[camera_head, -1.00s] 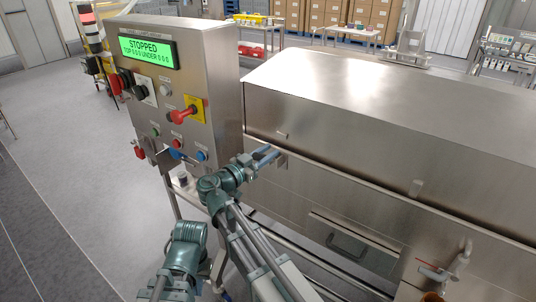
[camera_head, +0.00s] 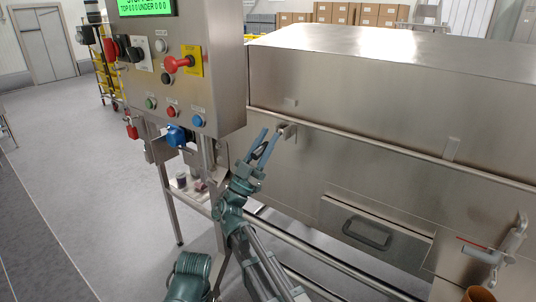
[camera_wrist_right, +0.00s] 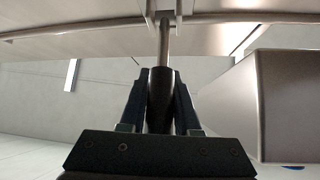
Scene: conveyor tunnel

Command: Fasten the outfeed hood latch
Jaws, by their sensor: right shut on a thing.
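The stainless hood (camera_head: 390,85) spans the right of the head view. A latch bracket (camera_head: 288,130) sits on its lower edge near the control box. In the right wrist view, a metal latch rod (camera_wrist_right: 164,45) runs from a bracket (camera_wrist_right: 164,12) at the edge down into a dark round grip (camera_wrist_right: 160,100). My right gripper (camera_head: 264,142) has its fingers on both sides of this grip, also seen in the right wrist view (camera_wrist_right: 161,78). It is shut on the latch handle, which hangs below the bracket. My left gripper is not in view.
The control box (camera_head: 215,85), with red, green and blue buttons, stands close left of my right gripper. A drawer-like panel with a handle (camera_head: 368,233) and another metal lever (camera_head: 505,240) are at the lower right. Open floor (camera_head: 80,170) lies left.

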